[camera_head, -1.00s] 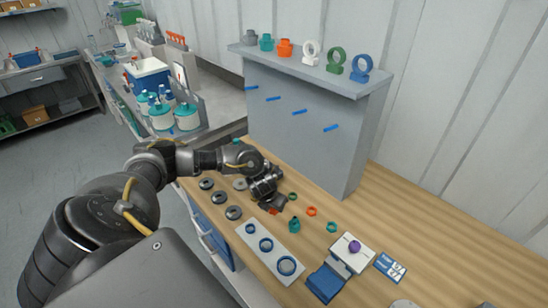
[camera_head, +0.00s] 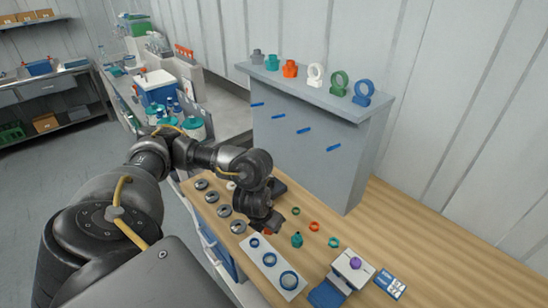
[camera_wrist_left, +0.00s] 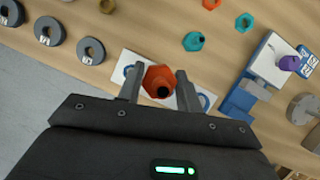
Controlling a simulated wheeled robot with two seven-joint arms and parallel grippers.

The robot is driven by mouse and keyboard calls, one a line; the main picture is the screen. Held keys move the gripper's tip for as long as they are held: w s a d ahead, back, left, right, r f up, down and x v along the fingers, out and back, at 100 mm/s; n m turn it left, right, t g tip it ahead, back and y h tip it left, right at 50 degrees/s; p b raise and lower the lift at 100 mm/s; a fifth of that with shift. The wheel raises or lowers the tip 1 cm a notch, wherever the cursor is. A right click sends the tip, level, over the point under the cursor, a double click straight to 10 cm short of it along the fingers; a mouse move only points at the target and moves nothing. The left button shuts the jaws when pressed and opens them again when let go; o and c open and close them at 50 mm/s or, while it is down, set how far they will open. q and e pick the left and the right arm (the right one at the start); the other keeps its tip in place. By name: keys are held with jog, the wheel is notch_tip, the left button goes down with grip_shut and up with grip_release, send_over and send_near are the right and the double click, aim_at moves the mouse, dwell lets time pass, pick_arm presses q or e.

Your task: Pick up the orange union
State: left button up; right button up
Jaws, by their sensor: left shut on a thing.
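The orange union (camera_wrist_left: 159,80) sits between the two fingers of my left gripper (camera_wrist_left: 157,82) in the left wrist view. The fingers are shut on its sides, and a dark bore shows in its end. Another orange fitting (camera_head: 290,69) stands on the grey shelf. My right gripper is not in view.
A teal fitting (camera_head: 297,240) and small orange (camera_head: 314,227) and green rings lie right of the gripper. A white and blue fixture with a purple knob (camera_head: 355,264) stands at the front right. Grey discs (camera_head: 224,210) line the left. The shelf unit (camera_head: 310,150) rises behind.

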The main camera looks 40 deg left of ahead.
pick_arm(q)
jog(key=shift+s+d+r+p, duration=0.3)
jog(key=shift+s+p, duration=0.05)
jog(key=shift+s, duration=0.15)
jog(key=shift+s+d+r+p, duration=0.25)
jog(key=shift+s+d+p, duration=0.15)
jog(key=shift+s, duration=0.15)
jog(key=shift+s+d+r+p, duration=0.25)
jog(key=shift+s+r+p, duration=0.1)
jog(key=shift+s, duration=0.15)
notch_tip(320, 180, up, 5)
jog(key=p, duration=0.1)
send_over(270, 234)
jog(key=s, duration=0.2)
jog(key=shift+d+f, duration=0.1)
jog(key=shift+d+f, duration=0.1)
